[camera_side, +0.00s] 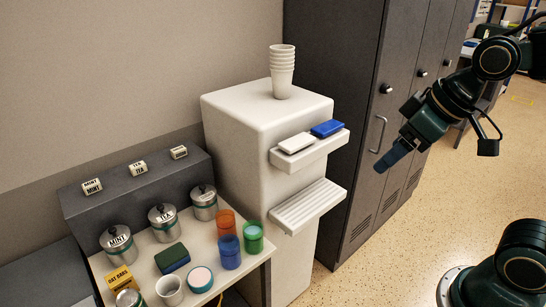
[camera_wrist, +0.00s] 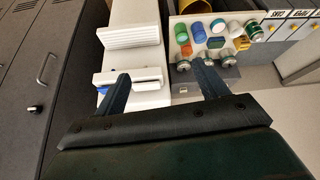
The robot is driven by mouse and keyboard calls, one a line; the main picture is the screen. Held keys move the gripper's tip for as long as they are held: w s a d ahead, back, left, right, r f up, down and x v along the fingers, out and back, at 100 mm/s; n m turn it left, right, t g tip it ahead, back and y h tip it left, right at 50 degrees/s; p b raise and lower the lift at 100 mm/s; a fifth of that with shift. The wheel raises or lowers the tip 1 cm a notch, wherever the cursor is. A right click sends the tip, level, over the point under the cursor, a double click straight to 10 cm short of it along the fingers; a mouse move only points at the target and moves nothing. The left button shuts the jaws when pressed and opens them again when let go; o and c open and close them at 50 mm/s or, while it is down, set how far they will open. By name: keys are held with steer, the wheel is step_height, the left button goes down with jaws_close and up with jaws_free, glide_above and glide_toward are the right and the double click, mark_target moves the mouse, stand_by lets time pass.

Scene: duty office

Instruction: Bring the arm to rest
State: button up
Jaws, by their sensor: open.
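My gripper (camera_side: 385,161) is at the right of the side view, in the air in front of the dark lockers and apart from the white dispenser. In the wrist view my gripper (camera_wrist: 162,85) shows two dark fingers spread wide, with nothing between them. The gripper is open and empty. The rest of my arm shows at the right of the side view.
A white dispenser (camera_side: 237,130) carries stacked cups (camera_side: 282,75), a blue block (camera_side: 327,128) and a white block (camera_side: 296,143). Dark lockers (camera_side: 340,75) stand behind. A low counter (camera_side: 258,262) holds canisters (camera_side: 163,222), coloured cups and sponges. Open floor (camera_side: 420,215) lies below my gripper.

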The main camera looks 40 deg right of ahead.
steer(key=s+d+m, duration=0.1)
steer(key=s, duration=0.5)
steer(key=shift+s+d+r+m+h, duration=0.15)
steer(key=shift+s+d+m+h, duration=0.15)
steer(key=shift+m, duration=0.1)
